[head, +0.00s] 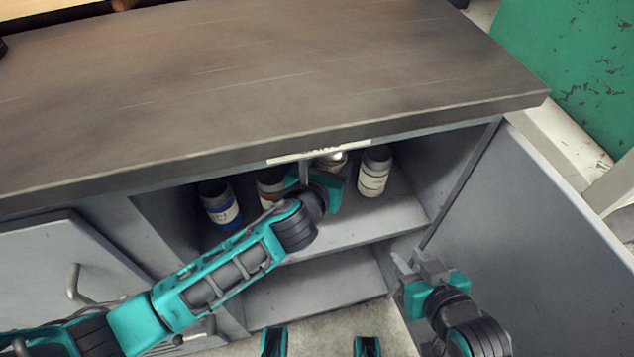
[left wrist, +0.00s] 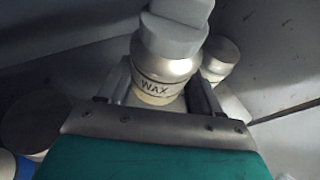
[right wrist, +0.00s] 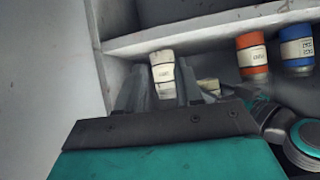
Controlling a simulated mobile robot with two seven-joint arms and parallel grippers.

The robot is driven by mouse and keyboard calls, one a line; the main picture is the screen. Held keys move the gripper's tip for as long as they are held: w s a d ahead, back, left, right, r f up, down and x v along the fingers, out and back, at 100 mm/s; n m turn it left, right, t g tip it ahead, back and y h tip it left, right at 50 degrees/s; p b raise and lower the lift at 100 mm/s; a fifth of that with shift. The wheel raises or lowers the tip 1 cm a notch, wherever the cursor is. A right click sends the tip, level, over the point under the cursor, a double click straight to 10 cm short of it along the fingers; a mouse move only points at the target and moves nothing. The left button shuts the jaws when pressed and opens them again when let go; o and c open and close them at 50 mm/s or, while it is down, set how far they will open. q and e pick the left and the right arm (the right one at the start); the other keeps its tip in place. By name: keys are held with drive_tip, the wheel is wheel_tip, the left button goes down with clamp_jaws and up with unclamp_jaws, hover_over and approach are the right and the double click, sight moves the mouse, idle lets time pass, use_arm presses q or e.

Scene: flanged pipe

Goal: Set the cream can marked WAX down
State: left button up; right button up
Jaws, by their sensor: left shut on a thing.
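The cream can marked WAX (left wrist: 158,82), with a grey top, sits between the fingers of my left gripper (left wrist: 160,92) in the left wrist view. My left gripper is shut on it, inside the cabinet's upper compartment. In the head view the WAX can (head: 331,161) is mostly hidden behind my left gripper (head: 308,178). I cannot tell whether its base touches the shelf (head: 345,230). My right gripper (head: 414,262) is open and empty, outside the cabinet near the open door; its fingers also show apart in the right wrist view (right wrist: 160,92).
Another cream can (head: 375,172) stands right of the WAX can. A red-orange can (head: 270,188) and a blue can (head: 219,204) stand to the left. The countertop (head: 250,80) overhangs the compartment. The open door (head: 540,220) is at the right. The shelf's front strip looks clear.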

use_arm(q)
wheel_tip(320, 180, down, 4)
drive_tip(key=shift+f+b, duration=0.15)
drive_tip(key=shift+b, duration=0.9)
wheel_tip(320, 180, down, 5)
drive_tip(key=b, duration=0.2)
drive_tip(key=shift+r+b, duration=0.2)
drive_tip(key=shift+b, duration=0.2)
drive_tip(key=shift+f, duration=0.15)
drive_tip(key=o, duration=0.3)
drive_tip(key=shift+f, duration=0.1)
drive_tip(key=o, duration=0.5)
use_arm(e)
drive_tip(key=shift+w+a+f+y, duration=0.15)
drive_tip(key=shift+a+f, duration=0.2)
drive_tip(key=shift+f, duration=0.45)
drive_tip(key=shift+w+a+f+y, duration=0.15)
drive_tip(key=shift+a+f, duration=0.15)
drive_tip(key=shift+f, duration=0.45)
drive_tip(key=shift+s, duration=0.1)
